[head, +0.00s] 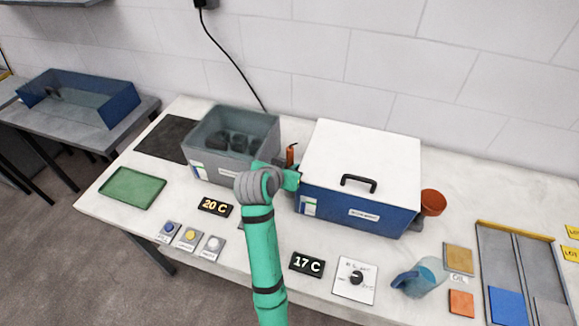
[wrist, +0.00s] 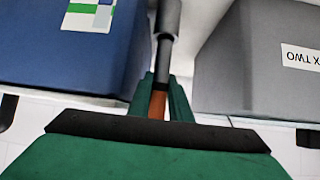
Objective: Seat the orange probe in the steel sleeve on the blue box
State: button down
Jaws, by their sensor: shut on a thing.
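The blue box (head: 357,209) stands at the middle of the bench with its white lid on; its blue side also fills the upper left of the wrist view (wrist: 50,45). My gripper (head: 291,176) is between the blue box and the grey box. In the wrist view my green fingers (wrist: 160,90) are shut on the orange probe (wrist: 157,104). The probe's orange part shows upright above my gripper in the head view (head: 291,153). Beyond the fingers a thin dark rod runs to a wider grey cylinder (wrist: 167,18); I cannot tell whether that is the steel sleeve.
The grey box (head: 222,166) holds dark round objects and stands close on the left. A green tray (head: 132,187), push buttons, two temperature displays and a dial plate lie around my arm.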

jog(key=shift+f, duration=1.95)
jog(key=c, duration=1.5)
grip_release()
jog(key=shift+f, duration=0.1)
jog(key=shift+c, duration=0.2)
jog(key=v, duration=1.1)
jog(key=shift+a, duration=0.1)
